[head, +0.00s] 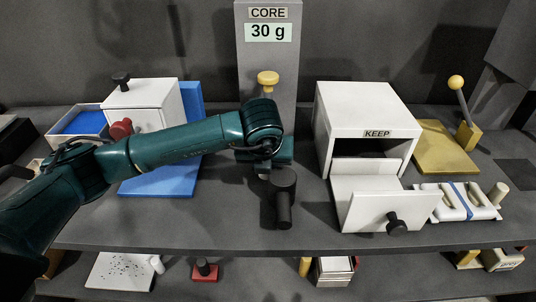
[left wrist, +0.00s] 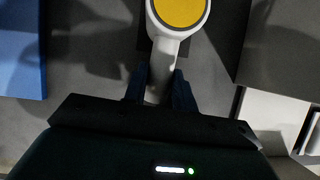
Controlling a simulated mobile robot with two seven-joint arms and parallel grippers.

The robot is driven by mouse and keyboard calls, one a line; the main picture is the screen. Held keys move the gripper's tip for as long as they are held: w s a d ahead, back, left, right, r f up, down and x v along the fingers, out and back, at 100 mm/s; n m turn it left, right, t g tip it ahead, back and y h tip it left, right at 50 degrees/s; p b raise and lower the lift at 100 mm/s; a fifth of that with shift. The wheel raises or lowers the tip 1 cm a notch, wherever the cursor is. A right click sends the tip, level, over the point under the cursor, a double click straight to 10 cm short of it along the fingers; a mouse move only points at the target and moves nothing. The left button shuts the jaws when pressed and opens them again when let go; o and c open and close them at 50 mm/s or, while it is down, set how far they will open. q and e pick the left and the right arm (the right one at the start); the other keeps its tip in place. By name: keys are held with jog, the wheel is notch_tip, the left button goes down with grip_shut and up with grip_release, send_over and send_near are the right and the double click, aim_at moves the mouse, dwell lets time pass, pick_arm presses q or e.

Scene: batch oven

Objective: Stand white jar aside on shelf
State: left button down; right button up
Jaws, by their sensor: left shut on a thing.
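The white jar (left wrist: 172,36) shows in the left wrist view, with a round yellow top and a pale handle reaching towards me. My left gripper (left wrist: 160,92) is shut on this handle, one dark finger on each side. In the head view the wrist of my left arm is in front of the grey CORE post and hides the jar and the fingertips. I cannot tell whether the jar touches the shelf (head: 235,226). My right gripper is in neither view.
A blue board (head: 150,186) and white box lie left. The open white KEEP drawer (head: 372,211) juts out right. The CORE post (head: 268,55) stands behind. Some shelf front is clear.

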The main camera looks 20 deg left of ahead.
pick_arm(q)
jog(key=shift+r, duration=0.2)
jog(key=shift+r+p, duration=0.6)
jog(key=shift+r, duration=0.9)
jog(key=shift+w+r, duration=0.15)
jog(key=shift+r, duration=0.35)
jog(key=shift+f+b, duration=0.95)
jog(key=shift+b, duration=0.05)
jog(key=shift+s+d+f+b, duration=0.1)
jog(key=shift+s+d+b, duration=0.25)
jog(key=shift+s, duration=1.5)
jog(key=shift+s+d+r+b, duration=0.1)
jog(key=shift+s+d, duration=0.35)
jog(key=shift+s, duration=1.4)
jog(key=shift+s+d+f+b, duration=0.1)
jog(key=shift+s+d+b, duration=0.25)
jog(key=shift+s, duration=1.5)
jog(key=shift+w, duration=0.15)
